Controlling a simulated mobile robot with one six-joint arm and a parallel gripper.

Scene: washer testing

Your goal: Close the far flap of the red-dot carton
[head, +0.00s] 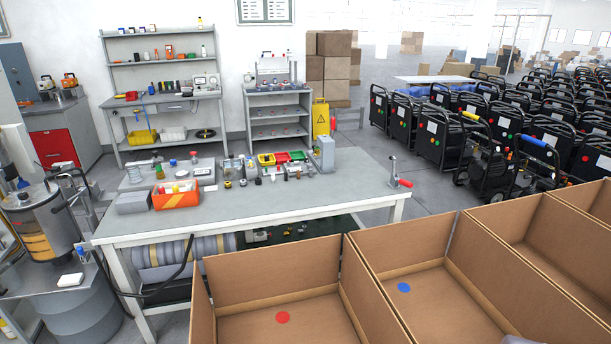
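The red-dot carton is an open brown cardboard box at the bottom middle of the head view, cut off by the lower edge. A red dot (282,317) lies on the flat brown surface inside it. Its far flap (272,268) shows as a brown panel standing up along the far side, beside the workbench. A narrow gap shows at the far right corner between this panel and the right side panel (372,300). The left panel (201,308) also stands up. The near side is out of frame. My gripper is not in view.
A carton with a blue dot (404,287) stands open just right, with more open cartons beyond. A grey workbench (290,205) with tools and an orange bin (176,195) is behind the red-dot carton. A small grey shape (517,340) at the lower edge is unclear.

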